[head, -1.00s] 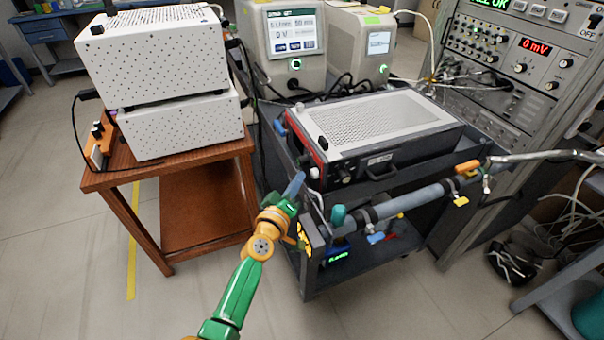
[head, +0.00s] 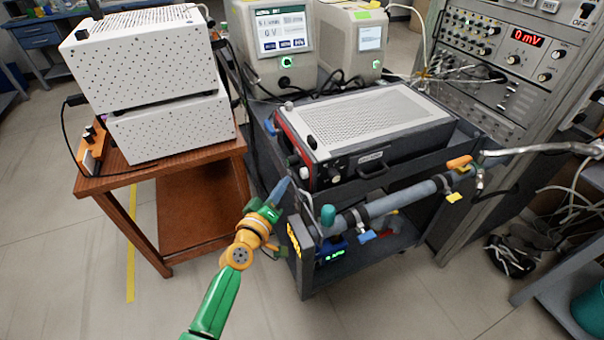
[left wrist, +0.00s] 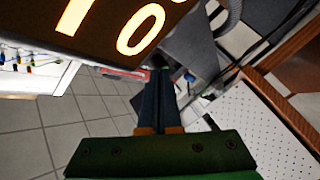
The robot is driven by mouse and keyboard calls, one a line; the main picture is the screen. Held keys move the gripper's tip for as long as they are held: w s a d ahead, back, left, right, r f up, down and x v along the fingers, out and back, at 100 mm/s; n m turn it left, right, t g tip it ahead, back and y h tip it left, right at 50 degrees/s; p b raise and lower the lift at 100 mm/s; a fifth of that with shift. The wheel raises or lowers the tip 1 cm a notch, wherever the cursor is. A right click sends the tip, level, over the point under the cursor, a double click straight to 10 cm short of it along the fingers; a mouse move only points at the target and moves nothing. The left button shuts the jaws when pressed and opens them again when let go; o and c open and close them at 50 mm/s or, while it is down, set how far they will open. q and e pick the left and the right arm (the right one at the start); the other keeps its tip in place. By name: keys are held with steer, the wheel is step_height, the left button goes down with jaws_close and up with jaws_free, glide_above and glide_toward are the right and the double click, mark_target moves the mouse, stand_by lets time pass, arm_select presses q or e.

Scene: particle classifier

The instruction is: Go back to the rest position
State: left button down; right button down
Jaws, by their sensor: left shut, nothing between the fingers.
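My left arm, green and orange, comes in from the bottom of the head view. Its gripper (head: 282,187) has blue-grey fingers, closed together and empty. It is at the front left corner of the dark cart (head: 312,277), beside the red-edged instrument. In the left wrist view the shut fingers (left wrist: 160,88) point away from the camera, with a dark panel bearing large glowing digits (left wrist: 140,30) close by at upper left. I cannot tell whether the fingers touch the cart. My right gripper is not in view.
A grey instrument (head: 375,115) sits on the cart. A grey pipe with valves (head: 390,205) runs along its front. White perforated boxes (head: 165,125) stand on a wooden table (head: 85,187) at left. A rack (head: 500,75) stands at right. The floor at front left is clear.

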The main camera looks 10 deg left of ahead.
arm_select(q)
steer(key=shift+a, duration=0.1)
steer(key=s+f+m+g, duration=0.25)
steer(key=s+f, duration=0.25)
steer(key=f, duration=0.4)
steer(key=s+f+m+g+y, duration=0.1)
steer(key=s+f+g, duration=0.2)
steer(key=s+f, duration=0.4)
steer(key=s+f+m+g, duration=0.1)
steer(key=s+f+g, duration=0.25)
steer(key=f, duration=0.65)
steer(key=s+a+f+m+g, duration=0.1)
steer(key=s+f+m+g, duration=0.1)
steer(key=s, duration=0.7)
steer(key=s+a+f+m+g+y, duration=0.1)
steer(key=s+f, duration=0.4)
steer(key=s, duration=0.5)
steer(key=s+a+f+m+g+y, duration=0.1)
steer(key=s+a+f+m+g, duration=0.1)
steer(key=s, duration=0.8)
step_height(320, 180, down, 2)
steer(key=shift+s+a+f+m+g, duration=0.3)
steer(key=shift+a+g, duration=0.2)
steer(key=shift+g, duration=0.5)
steer(key=shift+w, duration=0.1)
